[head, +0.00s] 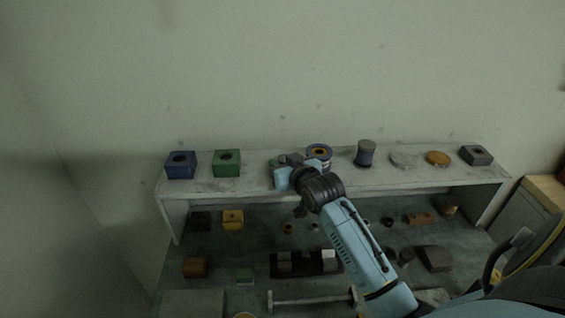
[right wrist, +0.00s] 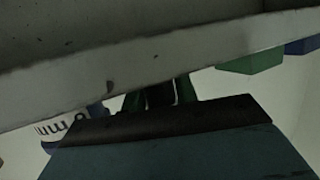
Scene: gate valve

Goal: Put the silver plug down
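I cannot make out the silver plug for certain in either view. My right gripper (head: 284,161) is at the shelf top, between the green block and the round blue-and-orange piece in the head view. Its fingers are small and dark there, and I cannot tell whether they are open or hold something. In the right wrist view the gripper (right wrist: 160,96) shows only as dark and green shapes behind its own dark body, partly covered by the pale shelf edge (right wrist: 200,65). My left gripper is not in view.
The pale shelf (head: 240,187) carries a blue block (head: 181,172), a green block (head: 227,170), the blue-and-orange piece (head: 319,151), a dark spool (head: 365,154), a pale grey disc (head: 401,160), an orange disc (head: 438,158) and a grey block (head: 476,160). Several parts lie on the surface below.

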